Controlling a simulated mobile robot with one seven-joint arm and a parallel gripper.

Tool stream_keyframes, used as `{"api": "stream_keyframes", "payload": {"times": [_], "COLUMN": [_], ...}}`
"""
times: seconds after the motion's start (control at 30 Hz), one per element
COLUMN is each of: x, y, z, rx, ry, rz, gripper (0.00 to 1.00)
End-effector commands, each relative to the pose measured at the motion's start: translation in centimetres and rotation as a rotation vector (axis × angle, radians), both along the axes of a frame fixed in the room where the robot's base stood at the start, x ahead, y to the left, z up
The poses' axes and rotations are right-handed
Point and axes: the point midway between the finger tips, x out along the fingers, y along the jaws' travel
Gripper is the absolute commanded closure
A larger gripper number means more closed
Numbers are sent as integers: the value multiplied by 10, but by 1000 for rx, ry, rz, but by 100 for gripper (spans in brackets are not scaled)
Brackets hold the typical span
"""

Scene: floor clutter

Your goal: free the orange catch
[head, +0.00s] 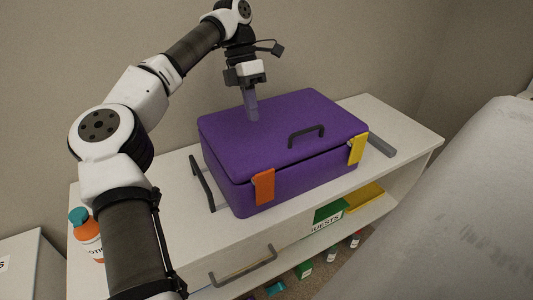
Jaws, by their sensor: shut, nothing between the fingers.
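A yellow catch (357,149) sits at the right of the same side. My gripper (252,112) points down over the back left part of the lid, behind the orange catch and apart from it. Its fingers are shut with nothing between them. I cannot tell whether the fingertips touch the lid.
The white cabinet top (176,220) has free room left of the case. An orange bottle with a teal cap (84,228) stands at the left. Several small boxes and bottles are below. A grey padded surface (450,190) rises at the right.

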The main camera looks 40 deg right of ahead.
Motion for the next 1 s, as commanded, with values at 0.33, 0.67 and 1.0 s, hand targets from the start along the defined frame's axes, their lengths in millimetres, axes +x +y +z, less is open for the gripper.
{"api": "stream_keyframes", "payload": {"times": [0.33,0.67,1.0], "x": [-26,-61,-70], "y": [7,15,17], "z": [-68,-79,-79], "rx": [1,-2,-2], "ry": [2,0,1], "rz": [-1,-1,0], "gripper": [100,100,100]}}
